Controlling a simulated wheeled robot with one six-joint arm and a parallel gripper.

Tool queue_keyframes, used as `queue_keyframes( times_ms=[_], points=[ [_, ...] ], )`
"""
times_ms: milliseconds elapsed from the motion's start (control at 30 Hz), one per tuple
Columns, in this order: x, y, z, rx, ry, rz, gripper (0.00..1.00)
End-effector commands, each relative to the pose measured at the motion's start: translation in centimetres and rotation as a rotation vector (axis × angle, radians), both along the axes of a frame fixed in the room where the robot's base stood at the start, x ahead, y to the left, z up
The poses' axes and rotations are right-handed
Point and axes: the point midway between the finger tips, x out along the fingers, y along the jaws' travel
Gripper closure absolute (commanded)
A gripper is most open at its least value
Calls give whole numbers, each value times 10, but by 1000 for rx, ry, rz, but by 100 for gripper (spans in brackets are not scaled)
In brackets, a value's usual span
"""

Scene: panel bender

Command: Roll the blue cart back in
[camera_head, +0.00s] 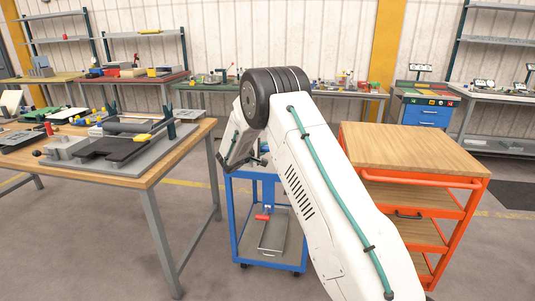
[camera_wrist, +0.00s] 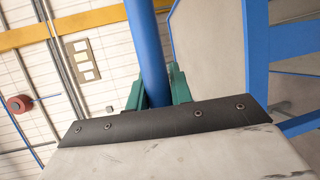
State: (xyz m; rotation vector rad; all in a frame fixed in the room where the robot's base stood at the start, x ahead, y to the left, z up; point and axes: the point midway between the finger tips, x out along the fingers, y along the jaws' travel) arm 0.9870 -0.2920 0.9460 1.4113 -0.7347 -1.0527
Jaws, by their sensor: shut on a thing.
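The blue cart (camera_head: 235,215) stands on the floor in the head view, between a wooden workbench and an orange cart. Its lower shelf carries a grey tray-like item (camera_head: 273,238) and a small red item (camera_head: 262,217). My white arm hides much of its top and right side. In the wrist view, the green fingers of my gripper (camera_wrist: 158,92) are closed around a round blue bar (camera_wrist: 147,45), which appears to be the cart's handle. The cart's blue frame (camera_wrist: 256,50) also shows at the right there. The gripper's hold is hidden in the head view.
The wooden workbench (camera_head: 165,165) with tools and a grey plate stands close on the left. The orange cart (camera_head: 440,150) with a wooden top stands close on the right. More benches line the back wall. Floor is open between the workbench and blue cart.

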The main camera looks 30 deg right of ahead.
Motion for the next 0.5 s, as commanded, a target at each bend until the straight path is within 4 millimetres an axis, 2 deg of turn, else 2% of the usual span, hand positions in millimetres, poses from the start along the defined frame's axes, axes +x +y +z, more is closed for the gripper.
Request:
queue_keyframes(
  times_ms=[200, 500],
  points=[
    [11, -6, -1, 1, 2, 5, 100],
    [13, -10, 0, 0, 1, 7, 100]
  ],
)
